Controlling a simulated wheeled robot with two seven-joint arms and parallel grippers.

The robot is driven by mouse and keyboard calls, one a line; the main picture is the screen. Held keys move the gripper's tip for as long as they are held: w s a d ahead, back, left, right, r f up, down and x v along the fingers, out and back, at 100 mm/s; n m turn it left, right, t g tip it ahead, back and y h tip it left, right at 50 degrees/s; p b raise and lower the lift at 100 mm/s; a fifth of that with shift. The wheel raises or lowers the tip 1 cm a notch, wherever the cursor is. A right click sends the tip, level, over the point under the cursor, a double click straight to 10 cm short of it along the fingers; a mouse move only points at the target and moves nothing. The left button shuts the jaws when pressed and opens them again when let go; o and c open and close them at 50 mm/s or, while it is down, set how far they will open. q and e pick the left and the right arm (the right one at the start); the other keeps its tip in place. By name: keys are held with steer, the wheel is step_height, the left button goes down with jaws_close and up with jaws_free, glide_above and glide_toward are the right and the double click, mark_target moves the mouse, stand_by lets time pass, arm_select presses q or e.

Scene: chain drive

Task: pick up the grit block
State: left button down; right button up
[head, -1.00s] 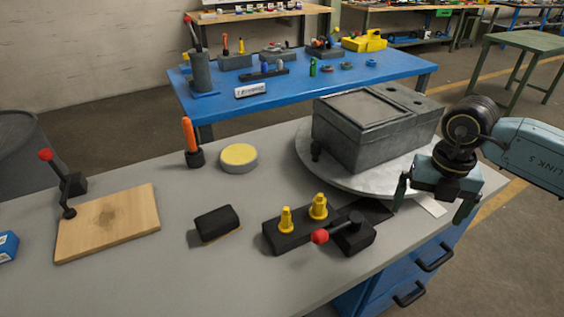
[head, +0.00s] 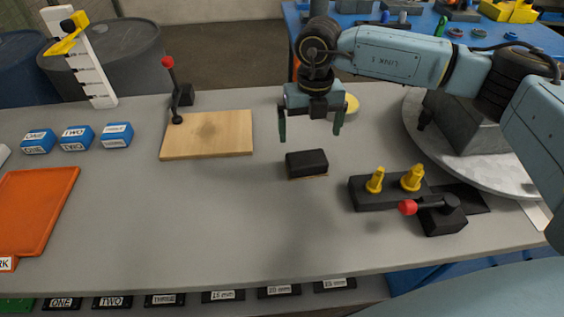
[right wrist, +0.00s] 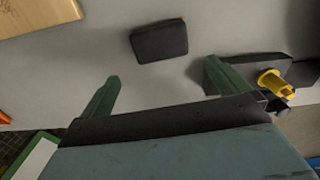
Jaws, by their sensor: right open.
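The grit block (head: 307,162) is a black block with a thin tan layer along its bottom edge, lying on the grey bench. It also shows in the right wrist view (right wrist: 159,41), beyond and between the fingertips. My right gripper (head: 311,138) is open and empty, pointing down above and just behind the block in the head view, apart from it. Its two green fingers also show in the right wrist view (right wrist: 162,70). My left gripper is in neither view.
A wooden board (head: 207,135) with a red-knobbed lever lies to the left. A black fixture (head: 355,193) with yellow pegs and a red-knobbed lever (head: 442,215) stands to the right. A round metal plate (head: 418,110) is farther right. The bench in front of the block is clear.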

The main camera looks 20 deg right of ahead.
glide_above(307, 158)
steer(key=f, duration=0.5)
steer(key=shift+s+a+f, duration=0.1)
steer(key=shift+s+f, duration=0.05)
steer(key=shift+s, duration=0.05)
steer(key=shift+f+b, duration=0.3)
steer(key=shift+f, duration=0.2)
steer(key=f, duration=0.4)
steer(key=shift+w+f+b, duration=0.2)
steer(key=shift+w+b, duration=0.05)
steer(key=shift+b, duration=0.1)
steer(key=shift+f, duration=0.45)
steer(key=shift+c, duration=0.9)
steer(key=c, duration=0.5)
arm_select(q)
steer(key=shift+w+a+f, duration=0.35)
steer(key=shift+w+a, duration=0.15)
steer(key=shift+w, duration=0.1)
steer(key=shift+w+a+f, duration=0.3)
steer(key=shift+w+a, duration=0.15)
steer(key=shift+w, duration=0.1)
arm_select(e)
steer(key=shift+c, duration=0.3)
steer(key=shift+r, duration=0.1)
